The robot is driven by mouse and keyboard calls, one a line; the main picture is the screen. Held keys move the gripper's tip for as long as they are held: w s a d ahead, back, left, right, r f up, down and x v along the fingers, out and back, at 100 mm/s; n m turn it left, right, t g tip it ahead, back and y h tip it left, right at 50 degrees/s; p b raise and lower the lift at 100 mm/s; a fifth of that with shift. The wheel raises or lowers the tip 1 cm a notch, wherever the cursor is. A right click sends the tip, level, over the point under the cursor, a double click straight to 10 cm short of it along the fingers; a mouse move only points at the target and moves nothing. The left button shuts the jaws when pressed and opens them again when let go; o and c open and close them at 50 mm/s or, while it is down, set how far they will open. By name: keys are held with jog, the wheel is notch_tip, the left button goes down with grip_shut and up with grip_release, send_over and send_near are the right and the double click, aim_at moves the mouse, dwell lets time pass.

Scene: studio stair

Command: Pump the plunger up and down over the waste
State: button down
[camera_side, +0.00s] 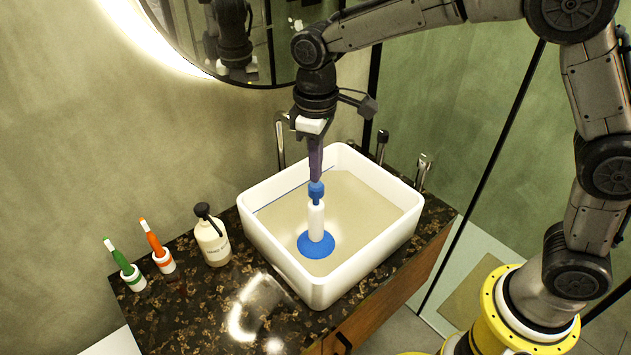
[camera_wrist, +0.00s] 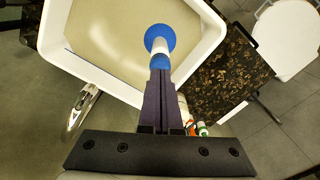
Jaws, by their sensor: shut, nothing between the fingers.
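The plunger (camera_side: 316,218), with a blue cup, a white handle and a blue top, stands about upright inside the white basin (camera_side: 270,240). The wrist view also shows the plunger (camera_wrist: 160,42) straight beyond my fingertips, with the basin rim (camera_wrist: 205,57) around it. My gripper (camera_side: 316,177) points down with its dark fingers shut, right at the plunger's blue top. It also shows in the wrist view (camera_wrist: 159,74). The fingers hold nothing between them; I cannot tell whether they touch the top. The waste is not visible; the cup or the cloudy liquid may hide it.
A tap (camera_side: 281,140) stands behind the basin. A soap bottle (camera_side: 212,238) and two toothbrushes in white cups (camera_side: 164,261) stand on the dark speckled counter (camera_side: 195,310) at the left. A round mirror (camera_side: 260,70) hangs above. The basin around the plunger is free.

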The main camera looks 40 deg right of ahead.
jog(key=shift+f, duration=1.7)
jog(key=shift+r, duration=1.8)
jog(key=shift+f, duration=0.1)
dwell(0.5)
